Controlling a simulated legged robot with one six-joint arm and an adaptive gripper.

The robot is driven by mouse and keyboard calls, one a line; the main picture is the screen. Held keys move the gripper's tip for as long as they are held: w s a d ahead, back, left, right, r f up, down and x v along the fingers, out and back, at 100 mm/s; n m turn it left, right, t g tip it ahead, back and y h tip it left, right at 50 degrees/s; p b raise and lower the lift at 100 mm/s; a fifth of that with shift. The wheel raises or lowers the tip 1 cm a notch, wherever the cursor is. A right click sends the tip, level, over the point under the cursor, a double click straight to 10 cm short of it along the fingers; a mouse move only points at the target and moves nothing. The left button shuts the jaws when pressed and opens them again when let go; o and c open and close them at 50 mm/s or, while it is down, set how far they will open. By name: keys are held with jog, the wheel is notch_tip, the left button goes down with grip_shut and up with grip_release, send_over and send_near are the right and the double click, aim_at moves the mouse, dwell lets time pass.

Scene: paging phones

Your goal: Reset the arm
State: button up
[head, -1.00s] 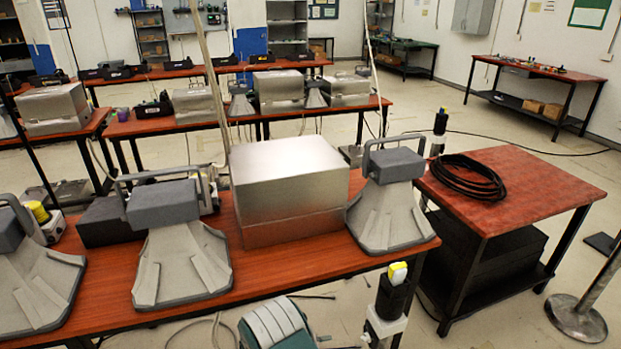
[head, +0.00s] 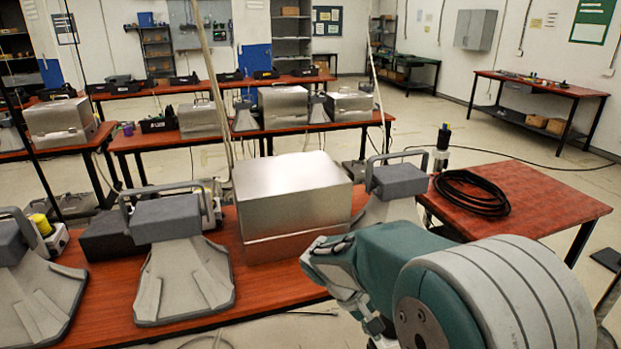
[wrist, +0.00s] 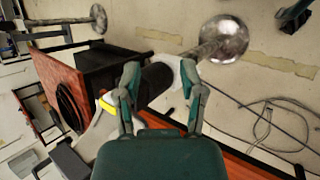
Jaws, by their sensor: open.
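My gripper (wrist: 160,72) shows in the wrist view with its two teal and grey fingers spread apart. A dark cylinder (wrist: 157,79) with a white end appears between and beyond the fingers; I cannot tell how far off it is. In the head view my arm rises at the lower right, in front of the bench and a grey phone-like unit (head: 397,180). Another grey unit with a handle (head: 165,220) stands on the bench to the left. The fingertips are hard to make out in the head view.
A silver metal box (head: 290,205) stands on the red bench (head: 265,310). A red side table (head: 540,205) with a coiled black cable (head: 472,192) stands to the right. A metal post with a round base (wrist: 222,38) stands on the floor. Open floor lies behind the side table.

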jog(key=s+r+m+t+y, duration=0.2)
jog(key=s+r+t+y, duration=0.1)
jog(key=s+r, duration=0.3)
jog(key=s+d+r+m+t+y, duration=0.1)
jog(key=s+r+t+y, duration=0.3)
jog(key=s, duration=0.6)
jog(key=shift+s+d+r+m, duration=0.2)
jog(key=shift+s+r+m, duration=0.2)
jog(key=shift+r+m, duration=0.35)
jog(key=shift+r, duration=0.1)
